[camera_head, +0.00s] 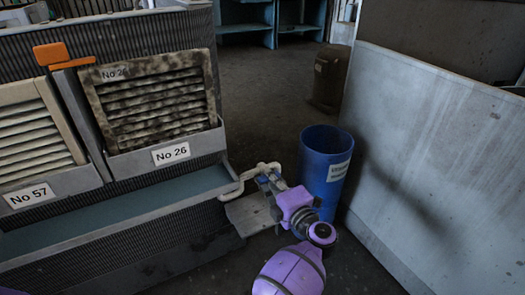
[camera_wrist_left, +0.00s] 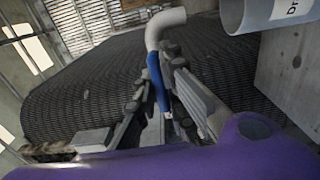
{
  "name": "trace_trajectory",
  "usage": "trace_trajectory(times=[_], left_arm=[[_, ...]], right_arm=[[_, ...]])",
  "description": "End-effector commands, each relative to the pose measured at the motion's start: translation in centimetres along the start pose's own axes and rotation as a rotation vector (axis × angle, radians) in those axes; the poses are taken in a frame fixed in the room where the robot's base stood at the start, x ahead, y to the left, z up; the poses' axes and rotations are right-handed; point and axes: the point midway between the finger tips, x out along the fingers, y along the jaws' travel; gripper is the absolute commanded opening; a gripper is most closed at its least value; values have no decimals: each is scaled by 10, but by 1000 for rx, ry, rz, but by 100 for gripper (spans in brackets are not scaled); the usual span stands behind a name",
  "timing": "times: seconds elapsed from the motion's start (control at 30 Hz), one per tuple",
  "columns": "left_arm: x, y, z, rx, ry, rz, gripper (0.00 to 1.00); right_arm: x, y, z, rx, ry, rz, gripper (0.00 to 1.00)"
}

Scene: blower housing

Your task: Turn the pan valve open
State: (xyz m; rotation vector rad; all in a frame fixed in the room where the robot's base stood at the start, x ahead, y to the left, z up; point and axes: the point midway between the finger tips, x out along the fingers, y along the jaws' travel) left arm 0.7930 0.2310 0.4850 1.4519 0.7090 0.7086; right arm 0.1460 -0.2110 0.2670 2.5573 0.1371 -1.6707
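The pan valve sits on a pale bent pipe (camera_head: 235,190) at the right end of the teal pan (camera_head: 110,222). Its blue handle shows in the left wrist view (camera_wrist_left: 156,82), hanging below the pipe's bend (camera_wrist_left: 160,25). My left gripper (camera_head: 268,180) is at the valve. In the left wrist view its two dark fingers (camera_wrist_left: 160,82) stand close on either side of the blue handle and look closed on it. The fingers partly hide the handle's lower end. My right gripper is not in view.
A blue bin (camera_head: 326,160) with a label stands just right of the valve. A pale panel (camera_head: 440,150) bounds the right side. Louvred filters (camera_head: 155,100) labelled No 26 and No 57 stand behind the pan. A dark canister (camera_head: 329,78) is farther back on open floor.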

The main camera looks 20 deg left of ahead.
Motion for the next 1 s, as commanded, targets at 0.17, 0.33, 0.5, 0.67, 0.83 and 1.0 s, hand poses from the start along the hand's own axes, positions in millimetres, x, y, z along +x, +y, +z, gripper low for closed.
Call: trace_trajectory(times=[0.17,0.33,0.5,0.67,0.83,1.0], left_arm=[[0,2,1,-5,-1,1,0],[0,1,1,-35,0,0,0],[-1,0,1,-116,0,-1,0],[-1,-1,1,-239,0,-1,0],[-1,-2,1,-398,1,-2,0],[-1,-2,1,-559,1,-2,0]], right_arm=[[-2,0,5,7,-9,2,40],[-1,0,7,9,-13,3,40],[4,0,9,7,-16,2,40],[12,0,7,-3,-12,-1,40],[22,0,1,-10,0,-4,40],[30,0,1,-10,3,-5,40]])
